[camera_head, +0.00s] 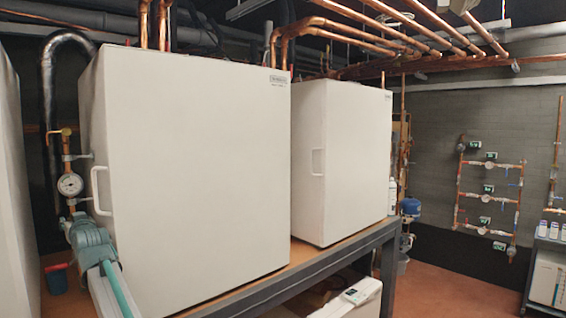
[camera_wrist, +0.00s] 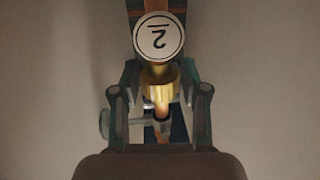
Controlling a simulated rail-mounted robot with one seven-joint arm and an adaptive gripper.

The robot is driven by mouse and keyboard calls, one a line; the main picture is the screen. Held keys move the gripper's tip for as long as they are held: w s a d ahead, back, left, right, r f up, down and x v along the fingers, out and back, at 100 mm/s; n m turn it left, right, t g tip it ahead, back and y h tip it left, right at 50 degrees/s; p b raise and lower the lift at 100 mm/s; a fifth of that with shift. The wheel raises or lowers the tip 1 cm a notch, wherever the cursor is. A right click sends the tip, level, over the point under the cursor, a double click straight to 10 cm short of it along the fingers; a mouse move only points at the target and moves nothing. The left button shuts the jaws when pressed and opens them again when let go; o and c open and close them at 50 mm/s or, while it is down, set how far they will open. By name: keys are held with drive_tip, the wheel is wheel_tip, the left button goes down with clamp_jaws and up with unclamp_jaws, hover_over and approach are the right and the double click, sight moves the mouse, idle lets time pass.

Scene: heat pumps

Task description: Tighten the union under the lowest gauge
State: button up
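A round white-faced gauge (camera_head: 69,185) sits on the vertical pipe at the left of the first white cabinet. In the wrist view a brass union (camera_wrist: 159,84) lies between the two fingertips of my gripper (camera_wrist: 160,80). The fingers stand on either side of it, very close. I cannot tell whether they press on it. The head view hides the union behind my gripper.
The white cabinet (camera_head: 185,150) with its handle (camera_head: 99,190) stands close to the right of my gripper. A dark insulated pipe (camera_head: 47,95) rises behind the gauge. A blue-and-red item (camera_head: 56,278) is lower left. More gauged pipes (camera_head: 490,195) are on the far wall.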

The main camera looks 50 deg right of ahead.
clamp_jaws()
drive_tip(key=shift+m+h+p, duration=0.4)
drive_tip(key=shift+h, duration=0.3)
drive_tip(key=shift+f, duration=0.1)
drive_tip(key=shift+h+b, duration=0.3)
drive_tip(key=shift+b, duration=0.25)
drive_tip(key=shift+m+h+b, duration=0.4)
drive_tip(key=shift+h+b, duration=0.1)
drive_tip(key=shift+b, duration=0.7)
drive_tip(key=shift+m+g+h+b, duration=0.5)
drive_tip(key=shift+m+h+b, duration=0.9)
drive_tip(key=shift+b, duration=3.55)
drive_tip(key=shift+h+b, duration=0.45)
drive_tip(key=shift+h, duration=0.05)
